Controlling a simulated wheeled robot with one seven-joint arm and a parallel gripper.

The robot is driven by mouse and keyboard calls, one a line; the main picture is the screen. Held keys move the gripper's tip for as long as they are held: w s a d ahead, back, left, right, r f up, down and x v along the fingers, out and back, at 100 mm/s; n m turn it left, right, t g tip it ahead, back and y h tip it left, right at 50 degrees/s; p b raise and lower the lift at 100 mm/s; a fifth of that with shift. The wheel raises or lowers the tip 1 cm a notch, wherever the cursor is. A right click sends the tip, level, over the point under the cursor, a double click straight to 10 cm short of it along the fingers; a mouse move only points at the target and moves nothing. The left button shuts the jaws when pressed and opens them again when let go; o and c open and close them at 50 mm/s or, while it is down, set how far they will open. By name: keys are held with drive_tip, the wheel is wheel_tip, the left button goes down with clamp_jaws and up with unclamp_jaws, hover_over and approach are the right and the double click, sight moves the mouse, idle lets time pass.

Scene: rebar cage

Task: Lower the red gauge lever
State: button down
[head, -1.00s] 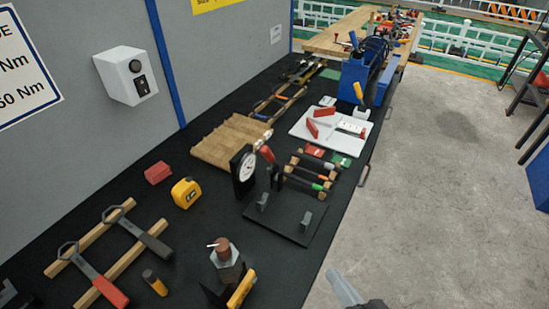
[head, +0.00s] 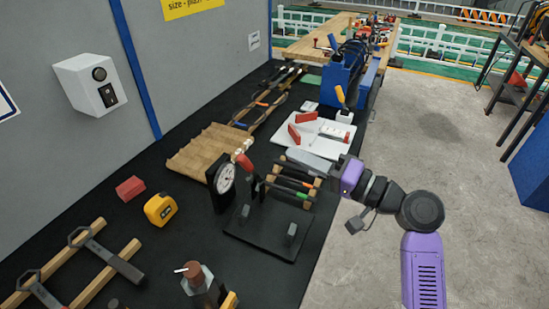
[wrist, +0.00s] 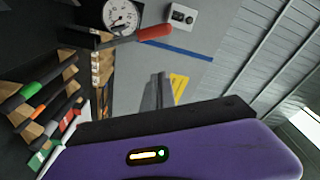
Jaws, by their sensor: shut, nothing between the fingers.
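The gauge (head: 225,178) stands upright on the black bench, with a round white dial in a black housing. Its red lever (head: 243,161) sticks out near the top of the gauge. In the wrist view the dial (wrist: 121,16) is at the top, and the red lever (wrist: 156,33) points right from a pale metal joint. My gripper (head: 291,153) is shut and empty, to the right of the lever in the head view and apart from it. In the wrist view my gripper's fingers (wrist: 157,85) are together, below the lever in the picture.
A black base plate with two grey posts (head: 268,232) lies in front of the gauge. A rack of coloured-grip tools (head: 295,183) is under my gripper. A wooden slatted board (head: 205,150), yellow tape measure (head: 160,209) and red block (head: 130,188) lie nearby.

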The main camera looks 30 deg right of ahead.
sight(251, 164)
drive_tip(key=w+a+f+p, duration=0.1)
drive_tip(key=w+a+p, duration=0.2)
drive_tip(key=w+a, duration=0.2)
drive_tip(key=shift+w+a+f, duration=0.15)
drive_tip(key=shift+w+a, duration=0.1)
drive_tip(key=shift+a, duration=0.75)
drive_tip(key=s+a+f+n+b, duration=0.1)
drive_tip(key=b, duration=0.2)
drive_tip(key=shift+a+f+n, duration=0.1)
drive_tip(key=shift+a+n, duration=0.05)
drive_tip(key=shift+n, duration=0.15)
drive_tip(key=s+a+f+n+y+b, duration=0.1)
drive_tip(key=s+a+f+n+b, duration=0.3)
drive_tip(key=n+b, duration=0.5)
drive_tip(key=a+f+b, duration=0.1)
drive_tip(key=a+b, duration=0.1)
drive_tip(key=b, duration=0.7)
drive_tip(key=shift+s+a+f+y, duration=0.2)
drive_tip(key=shift+s+f+y, duration=0.1)
drive_tip(key=shift+f+y, duration=0.1)
drive_tip(key=shift+r+n+b, duration=0.1)
drive_tip(key=shift+n+b, duration=0.2)
